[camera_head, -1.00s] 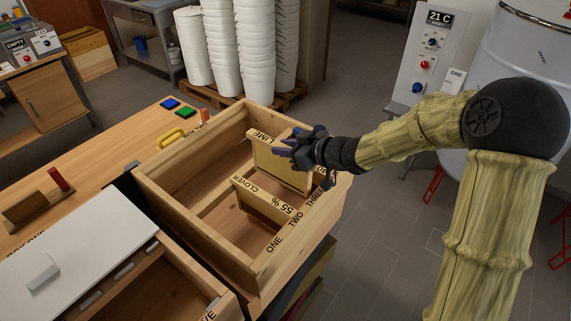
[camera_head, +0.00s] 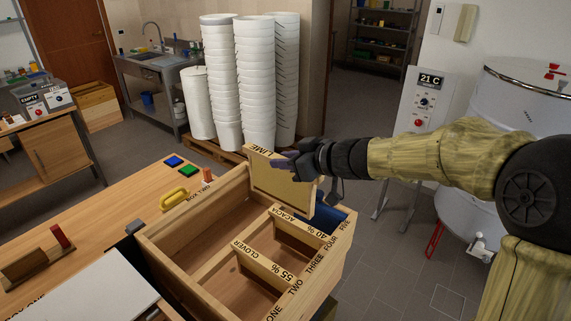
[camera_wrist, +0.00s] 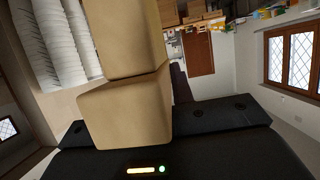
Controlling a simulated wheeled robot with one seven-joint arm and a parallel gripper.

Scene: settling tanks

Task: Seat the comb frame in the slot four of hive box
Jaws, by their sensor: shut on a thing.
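The comb frame (camera_head: 281,190), a tan panel with a top bar marked LIME, stands upright at the far end of the hive box (camera_head: 192,203). My gripper (camera_head: 287,164) is shut on its top bar from the right. In the wrist view the tan wood of the frame (camera_wrist: 125,115) fills the middle, close up. The box's right rim is lettered ONE to FIVE, from near to far. A CLOVER 55% frame (camera_head: 262,262) sits near TWO. An ACACIA 40% frame (camera_head: 297,222) sits farther back, around THREE or FOUR. Whether the held frame's lower edge is inside the box is unclear.
A blue item (camera_head: 333,216) shows beside the held frame near FIVE. A yellow handle (camera_head: 174,198), a blue block (camera_head: 173,162) and a green block (camera_head: 188,171) lie on the bench left of the box. White bucket stacks (camera_head: 252,90) stand behind.

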